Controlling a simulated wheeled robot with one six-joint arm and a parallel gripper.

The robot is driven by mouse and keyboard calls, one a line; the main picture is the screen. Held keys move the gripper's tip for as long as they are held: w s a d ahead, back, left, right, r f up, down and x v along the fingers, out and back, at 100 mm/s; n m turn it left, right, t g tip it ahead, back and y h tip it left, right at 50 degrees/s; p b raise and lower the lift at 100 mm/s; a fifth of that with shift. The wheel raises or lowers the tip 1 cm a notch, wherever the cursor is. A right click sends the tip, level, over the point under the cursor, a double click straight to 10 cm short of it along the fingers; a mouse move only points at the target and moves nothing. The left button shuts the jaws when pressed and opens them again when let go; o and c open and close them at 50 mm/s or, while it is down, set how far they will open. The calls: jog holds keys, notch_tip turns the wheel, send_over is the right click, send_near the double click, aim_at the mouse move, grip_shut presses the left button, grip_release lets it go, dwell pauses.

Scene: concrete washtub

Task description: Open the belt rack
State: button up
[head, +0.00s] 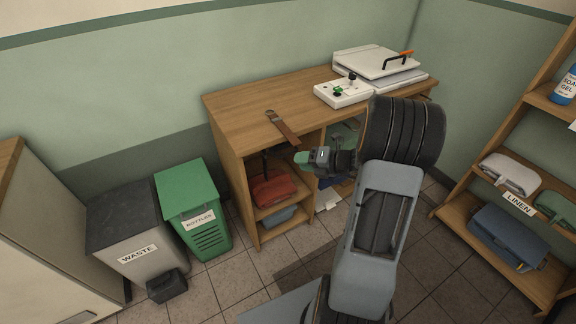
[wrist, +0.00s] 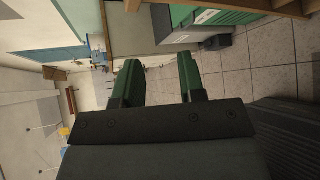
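No belt rack can be made out for certain in either view. A brown strap (head: 283,128) with a metal buckle end lies on the wooden desk (head: 245,109) and reaches its front edge. My gripper (head: 303,158) is in front of the desk, just right of and below the strap's lower end in the head view. In the wrist view my gripper (wrist: 160,78) has its two green fingers apart with nothing between them. A small brown upright thing (wrist: 72,100) shows at the left of the wrist view, too small to identify.
A white control box (head: 342,93) and a white flat machine with an orange-marked handle (head: 375,64) stand on the desk. A red bag (head: 271,189) lies on its shelf. A green bin (head: 190,200) and grey bin (head: 130,228) stand left. Linen shelves (head: 457,193) stand right.

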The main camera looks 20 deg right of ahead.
aim_at(288, 154)
jog(key=w+d+f+m+t+h+b, duration=0.2)
jog(key=d+f+m+t, duration=0.2)
jog(key=d+f+m, duration=0.3)
jog(key=shift+m, duration=0.6)
jog(key=x, duration=0.4)
jog(key=r+b+x, duration=0.1)
jog(key=x, duration=0.8)
jog(key=shift+a+r+b, duration=0.2)
jog(key=shift+b, duration=0.15)
grip_shut()
jog(key=shift+s, duration=0.1)
